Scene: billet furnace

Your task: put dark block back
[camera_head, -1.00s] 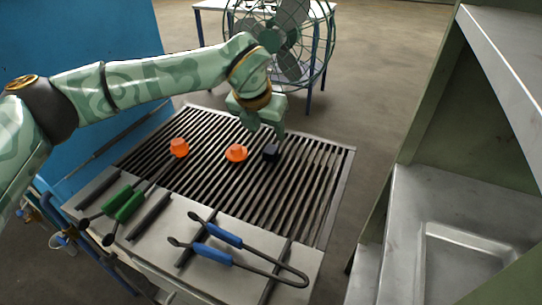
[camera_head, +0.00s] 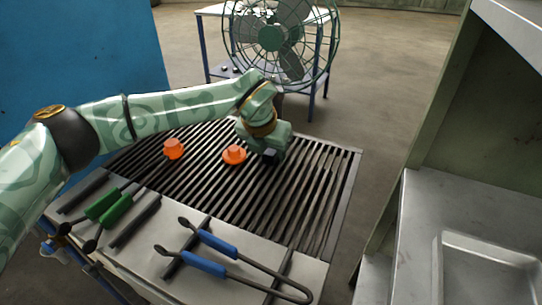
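The dark block (camera_head: 274,157) is on the slatted grate (camera_head: 300,190), toward its back right. Only a small dark part of it shows, because my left gripper (camera_head: 271,152) is right over it and hides the rest. The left gripper points down with its fingers at the block's height. I cannot tell whether the fingers are closed on it. Two glowing orange pieces, one in the middle (camera_head: 234,155) and one at the left (camera_head: 173,149), stand on the grate to the left of the block. My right gripper is not in view.
Blue-handled tongs (camera_head: 216,240) and green-handled tongs (camera_head: 104,205) lie at the grate's front. A caged fan (camera_head: 272,38) stands behind on a table. A metal counter with a tray (camera_head: 490,265) is at the right. The right part of the grate is clear.

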